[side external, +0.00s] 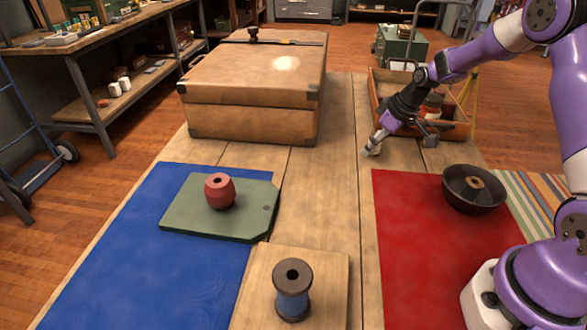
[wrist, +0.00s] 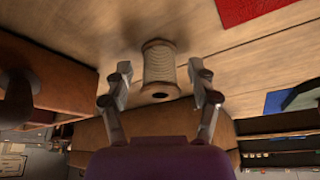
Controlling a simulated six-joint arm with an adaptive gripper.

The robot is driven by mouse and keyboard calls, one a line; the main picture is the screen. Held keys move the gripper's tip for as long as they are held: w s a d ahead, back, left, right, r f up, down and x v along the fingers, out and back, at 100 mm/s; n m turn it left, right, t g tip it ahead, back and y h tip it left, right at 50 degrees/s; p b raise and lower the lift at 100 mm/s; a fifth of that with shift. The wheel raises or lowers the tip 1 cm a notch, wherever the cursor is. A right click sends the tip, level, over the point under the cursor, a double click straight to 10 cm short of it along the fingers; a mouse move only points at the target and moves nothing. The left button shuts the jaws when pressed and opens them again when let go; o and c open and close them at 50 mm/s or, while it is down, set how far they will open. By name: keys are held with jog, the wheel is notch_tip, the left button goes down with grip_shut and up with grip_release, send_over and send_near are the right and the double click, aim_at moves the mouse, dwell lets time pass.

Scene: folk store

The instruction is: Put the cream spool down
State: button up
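The cream spool (wrist: 160,66) shows in the wrist view, with pale thread and a dark hole in its nearer end. It appears to stand on the bare wooden table, with its far end at the wood beside a shadow. My gripper (wrist: 159,78) is open, with one finger on each side of the spool and a visible gap at both. In the side view my gripper (side external: 374,145) is low over the table, left of the wooden crate. I cannot make out the spool clearly there.
The crate (side external: 462,127) stands close on the right, the big tan case (side external: 250,125) on the left. A dark bowl (side external: 460,198) overlaps the red mat (side external: 420,270). A red pot (side external: 220,193) sits on a green board (side external: 180,215); a blue spool (side external: 292,300) stands in front.

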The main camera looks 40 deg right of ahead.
jog(key=a+v, duration=0.1)
jog(key=v, duration=1.1)
jog(key=s+a+r+m+t+h, duration=0.1)
jog(key=s+a+r, duration=0.4)
jog(key=s+a, duration=0.9)
jog(key=shift+s+r+m, duration=0.25)
jog(key=shift+s+m, duration=0.15)
jog(key=shift+m, duration=0.4)
jog(key=shift+a, duration=0.1)
